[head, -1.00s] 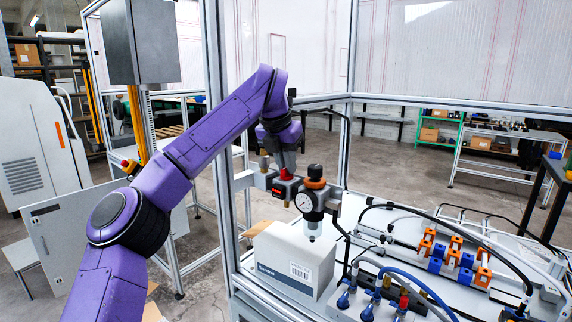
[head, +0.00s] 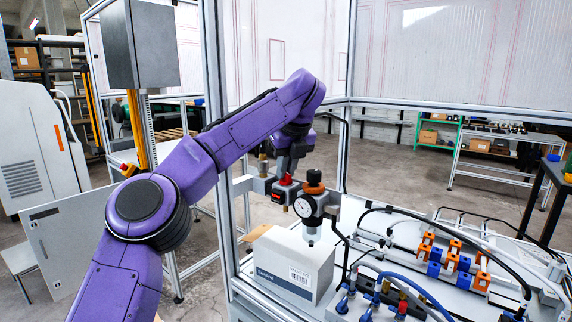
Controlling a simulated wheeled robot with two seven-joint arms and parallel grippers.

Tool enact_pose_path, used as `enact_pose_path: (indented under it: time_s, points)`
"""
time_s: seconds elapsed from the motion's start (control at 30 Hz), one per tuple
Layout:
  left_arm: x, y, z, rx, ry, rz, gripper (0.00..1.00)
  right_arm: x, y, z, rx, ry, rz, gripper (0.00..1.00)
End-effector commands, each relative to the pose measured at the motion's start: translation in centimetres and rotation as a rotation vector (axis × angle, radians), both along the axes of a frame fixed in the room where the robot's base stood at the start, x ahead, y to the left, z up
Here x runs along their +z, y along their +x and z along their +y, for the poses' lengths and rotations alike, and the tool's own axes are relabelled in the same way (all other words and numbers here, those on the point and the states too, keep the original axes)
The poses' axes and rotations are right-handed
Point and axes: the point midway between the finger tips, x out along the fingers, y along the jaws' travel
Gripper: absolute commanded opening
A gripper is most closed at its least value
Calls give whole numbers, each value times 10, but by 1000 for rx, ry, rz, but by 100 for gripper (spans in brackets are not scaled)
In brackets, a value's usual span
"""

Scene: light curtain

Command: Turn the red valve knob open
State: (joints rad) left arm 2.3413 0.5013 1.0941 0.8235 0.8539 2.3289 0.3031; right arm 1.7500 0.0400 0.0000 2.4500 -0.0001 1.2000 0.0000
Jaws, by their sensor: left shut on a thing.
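The red valve knob (head: 286,180) sits on top of a dark valve block, left of the round white pressure gauge (head: 304,206) with its orange-and-black cap. My left gripper (head: 287,172) comes down from above and is shut on the red knob. Its fingers and wrist hide the upper part of the knob. The knob's exact turn angle is hard to make out. My right gripper is not in view.
Blue and black hoses and orange-and-blue fittings (head: 452,262) fill the bench at right.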

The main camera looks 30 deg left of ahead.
Motion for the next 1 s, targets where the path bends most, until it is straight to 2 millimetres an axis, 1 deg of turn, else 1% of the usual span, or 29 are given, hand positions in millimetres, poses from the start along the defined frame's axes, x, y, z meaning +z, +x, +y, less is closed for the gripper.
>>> enact_pose_path:
  time_s: [0.03,0.2,0.5,0.7,1.0]
  points:
    - [4,0,0,42,4,-1,0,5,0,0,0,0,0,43]
    - [4,1,0,188,3,-2,0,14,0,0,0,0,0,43]
    - [3,1,0,382,2,-3,0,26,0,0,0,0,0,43]
    - [2,1,1,451,2,-2,0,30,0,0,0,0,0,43]
    - [1,1,1,486,0,-2,0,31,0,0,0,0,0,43]
